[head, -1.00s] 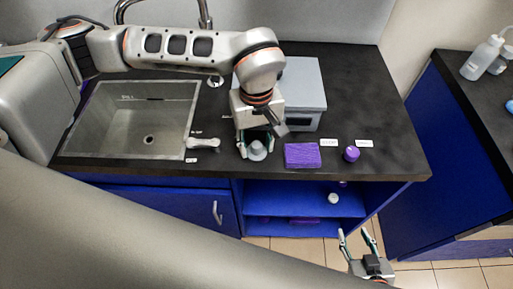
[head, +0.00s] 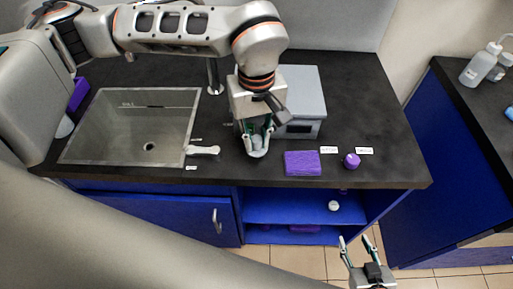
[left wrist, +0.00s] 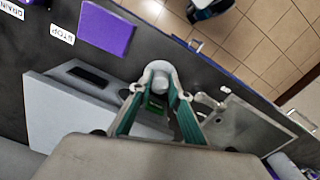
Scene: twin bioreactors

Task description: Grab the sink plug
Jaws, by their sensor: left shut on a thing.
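The sink plug (left wrist: 160,76) is a grey, rounded piece between the fingertips of my left gripper (left wrist: 160,92) in the left wrist view. In the head view my left gripper (head: 257,154) points down over the front of the dark counter, shut on the plug (head: 257,143). Fingers partly cover the plug there, and I cannot tell its exact height above the counter. The grey sink (head: 105,130) with a dark drain hole lies to the left. My right gripper (head: 356,240) is open and empty, low in front of the cabinet.
A purple sponge (head: 303,163) and a purple knob (head: 351,161) with labels lie right of my left gripper. A grey box (head: 302,100) stands behind it. A pale handle (head: 203,150) is at the sink's right edge. A faucet (head: 214,80) stands behind, partly hidden by my arm.

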